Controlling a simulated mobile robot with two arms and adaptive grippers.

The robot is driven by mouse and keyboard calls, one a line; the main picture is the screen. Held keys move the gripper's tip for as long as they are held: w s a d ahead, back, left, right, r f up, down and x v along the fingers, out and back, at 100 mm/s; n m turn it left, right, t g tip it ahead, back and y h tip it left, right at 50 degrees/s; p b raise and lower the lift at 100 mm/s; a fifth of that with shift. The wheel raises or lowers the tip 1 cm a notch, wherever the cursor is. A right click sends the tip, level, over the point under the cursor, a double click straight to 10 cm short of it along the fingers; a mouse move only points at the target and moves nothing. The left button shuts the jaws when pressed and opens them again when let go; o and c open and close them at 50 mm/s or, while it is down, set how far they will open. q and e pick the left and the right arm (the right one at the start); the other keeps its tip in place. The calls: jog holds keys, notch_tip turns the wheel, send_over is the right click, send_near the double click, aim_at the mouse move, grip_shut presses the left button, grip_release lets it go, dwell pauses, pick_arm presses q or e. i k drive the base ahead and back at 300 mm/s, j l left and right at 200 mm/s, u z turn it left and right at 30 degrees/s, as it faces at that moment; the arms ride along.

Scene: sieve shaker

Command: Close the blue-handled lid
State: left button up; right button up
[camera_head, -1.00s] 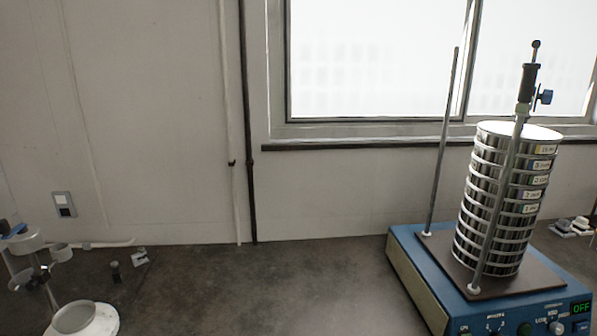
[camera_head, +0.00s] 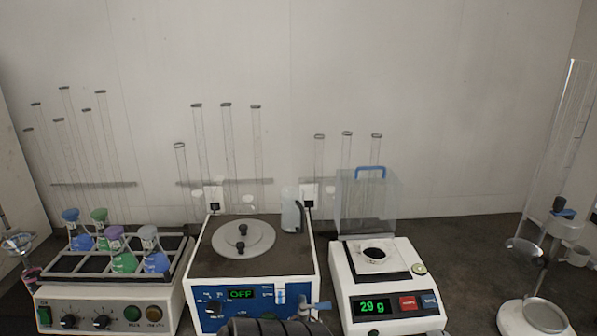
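A clear box-shaped lid (camera_head: 350,205) with a blue handle (camera_head: 370,169) stands upright at the back of a white balance (camera_head: 390,315). It looks open, since the weighing area in front of it is uncovered. A small white dish with a dark opening (camera_head: 374,254) sits on the balance's plate. The balance's display reads 29 g. Neither of my grippers can be made out. A dark ribbed shape at the bottom edge is cut off by the frame.
A blue-and-white device (camera_head: 253,265) with a round grey plate stands left of the balance. A rack (camera_head: 75,275) of coloured flasks is farther left. A stand with a ring and white base (camera_head: 531,317) is at right. Several glass tubes rise behind.

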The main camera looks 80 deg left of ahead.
aim_at(338, 201)
jog(key=u, duration=2.4)
